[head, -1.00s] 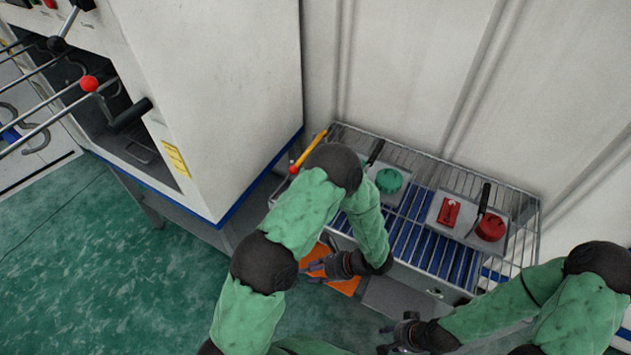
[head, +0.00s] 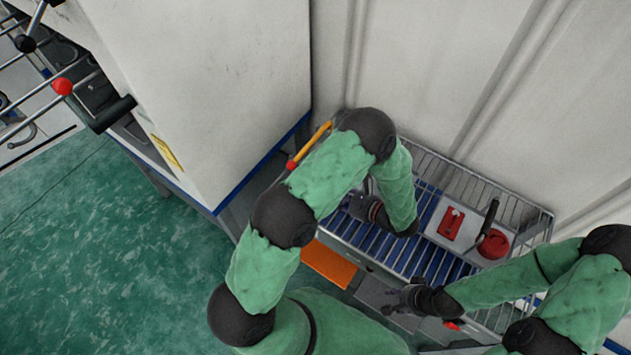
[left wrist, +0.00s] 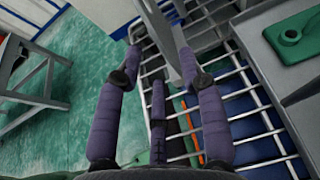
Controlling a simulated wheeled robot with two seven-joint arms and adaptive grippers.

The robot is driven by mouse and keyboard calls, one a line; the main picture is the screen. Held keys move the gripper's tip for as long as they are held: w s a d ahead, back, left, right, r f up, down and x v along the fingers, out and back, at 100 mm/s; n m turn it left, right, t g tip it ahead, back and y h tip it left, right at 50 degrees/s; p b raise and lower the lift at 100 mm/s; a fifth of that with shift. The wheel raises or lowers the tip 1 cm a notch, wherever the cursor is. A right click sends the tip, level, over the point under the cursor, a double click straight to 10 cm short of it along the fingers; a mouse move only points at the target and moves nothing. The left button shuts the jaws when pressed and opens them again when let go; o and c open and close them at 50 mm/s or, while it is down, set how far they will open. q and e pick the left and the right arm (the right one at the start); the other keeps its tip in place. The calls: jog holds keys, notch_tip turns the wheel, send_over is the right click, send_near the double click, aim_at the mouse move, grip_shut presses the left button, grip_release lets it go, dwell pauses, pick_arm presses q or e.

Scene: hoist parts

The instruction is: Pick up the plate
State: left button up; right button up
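A pale plate (head: 438,218) with a red block, a red round part and a black-handled tool lies on the right of the wire rack in the head view. Another grey plate (left wrist: 262,52) carries a green part (left wrist: 297,32) at the upper right of the left wrist view. My left arm hides this second plate in the head view. My left gripper (left wrist: 160,72) is open and empty over the rack, left of the green part's plate; in the head view (head: 362,205) it is mostly hidden. My right gripper (head: 392,300) looks open and empty in front of the rack.
The wire rack (head: 490,180) with blue slats stands against the pale wall. A white cabinet (head: 225,90) is at its left. A yellow bar with a red end (head: 310,145) lies at the rack's left end. An orange panel (head: 330,265) sits below. Green floor is clear at left.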

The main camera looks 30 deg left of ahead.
pick_arm(q)
jog(key=x, duration=0.3)
jog(key=shift+s+a+f, duration=0.1)
jog(key=shift+s+a, duration=0.05)
jog(key=shift+a, duration=0.2)
jog(key=shift+w+x, duration=0.1)
jog(key=shift+x, duration=1.25)
jog(key=shift+w+x, duration=0.15)
jog(key=shift+x, duration=1.25)
jog(key=shift+c, duration=0.3)
grip_shut()
